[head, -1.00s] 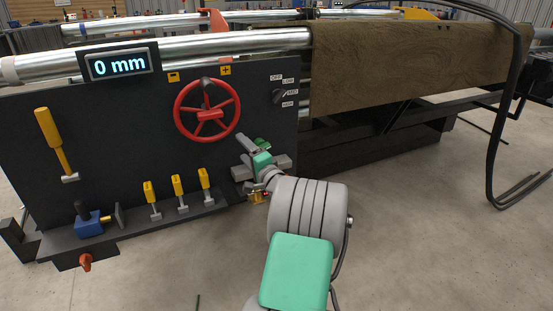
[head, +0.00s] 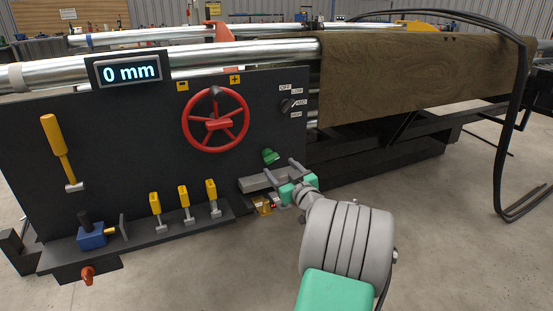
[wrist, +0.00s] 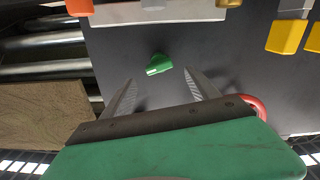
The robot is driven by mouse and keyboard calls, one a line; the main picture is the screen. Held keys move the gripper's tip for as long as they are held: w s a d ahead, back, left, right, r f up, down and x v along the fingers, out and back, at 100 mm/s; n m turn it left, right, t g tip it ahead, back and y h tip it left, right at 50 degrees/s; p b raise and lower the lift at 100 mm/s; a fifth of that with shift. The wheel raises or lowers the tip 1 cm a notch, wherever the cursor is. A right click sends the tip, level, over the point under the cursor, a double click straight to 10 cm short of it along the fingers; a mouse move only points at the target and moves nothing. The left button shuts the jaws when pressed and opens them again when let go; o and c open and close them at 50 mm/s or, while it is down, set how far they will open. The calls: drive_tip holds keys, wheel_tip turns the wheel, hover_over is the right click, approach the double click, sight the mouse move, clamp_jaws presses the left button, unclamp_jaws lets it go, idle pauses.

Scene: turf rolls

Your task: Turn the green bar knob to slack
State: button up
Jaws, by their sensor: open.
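The green bar knob (head: 270,156) sits on the dark panel, below the red handwheel and the black selector. It also shows in the wrist view (wrist: 159,64), a short way beyond the fingertips and roughly between their lines. My gripper (head: 279,178) is in front of the panel, low and right of the knob, and apart from it. In the wrist view my gripper (wrist: 162,78) is open, with two grey fingers spread and nothing between them. I cannot read any marks around the knob.
The red handwheel (head: 216,120) and the OFF/LOW/MED/HIGH selector (head: 288,105) are above the knob. A grey block (head: 262,180) juts out below it. Several yellow levers (head: 184,203) stand to the left. A display (head: 130,70) reads 0 mm.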

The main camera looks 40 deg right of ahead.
sight(273, 160)
drive_tip(key=shift+n, duration=0.7)
drive_tip(key=b+x, duration=0.1)
drive_tip(key=x, duration=0.6)
drive_tip(key=shift+w+d, duration=0.15)
drive_tip(key=shift+w, duration=0.25)
drive_tip(key=shift+c, duration=0.2)
drive_tip(key=c, duration=1.3)
drive_tip(key=m, duration=0.3)
drive_tip(key=shift+d+m+b, duration=0.1)
drive_tip(key=shift+m+b, duration=0.2)
